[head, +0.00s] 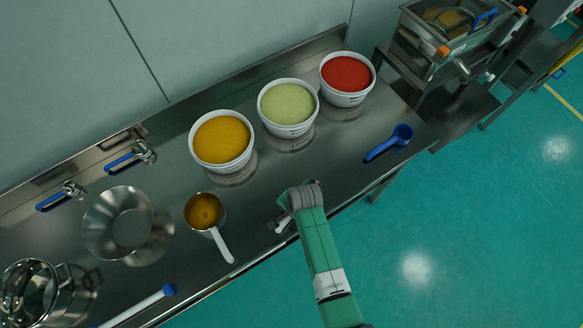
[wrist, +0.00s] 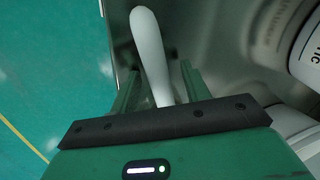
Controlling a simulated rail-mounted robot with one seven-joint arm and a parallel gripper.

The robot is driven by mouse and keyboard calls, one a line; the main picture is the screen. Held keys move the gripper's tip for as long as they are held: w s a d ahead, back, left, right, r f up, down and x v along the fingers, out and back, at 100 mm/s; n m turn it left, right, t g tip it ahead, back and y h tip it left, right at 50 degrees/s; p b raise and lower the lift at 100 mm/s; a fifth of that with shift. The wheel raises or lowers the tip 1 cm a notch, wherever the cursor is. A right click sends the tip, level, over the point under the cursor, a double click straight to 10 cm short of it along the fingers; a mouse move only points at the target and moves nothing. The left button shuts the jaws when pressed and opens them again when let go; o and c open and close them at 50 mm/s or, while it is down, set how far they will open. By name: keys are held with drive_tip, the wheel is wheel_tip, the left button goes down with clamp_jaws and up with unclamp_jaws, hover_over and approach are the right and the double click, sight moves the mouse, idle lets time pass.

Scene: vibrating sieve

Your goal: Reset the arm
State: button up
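My gripper (head: 287,212) is low over the front part of the steel table, at the end of my green arm in the head view. In the wrist view, its two green fingers (wrist: 161,78) stand apart. A white handle (wrist: 149,42) lies between them in that view, with narrow gaps showing at its sides. A whitish piece (head: 283,228) shows beside the gripper in the head view; the gripper hides what it joins to.
White tubs of orange (head: 222,139), green (head: 287,105) and red (head: 347,74) material stand behind the gripper. A filled scoop (head: 222,245) and a steel bowl (head: 105,225) are left. A blue scoop (head: 388,143) lies right. Sieve equipment (head: 455,40) stands at upper right.

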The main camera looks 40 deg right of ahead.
drive_tip(key=o, duration=0.5)
drive_tip(key=shift+r+p, duration=3.6)
drive_tip(key=shift+f, duration=0.1)
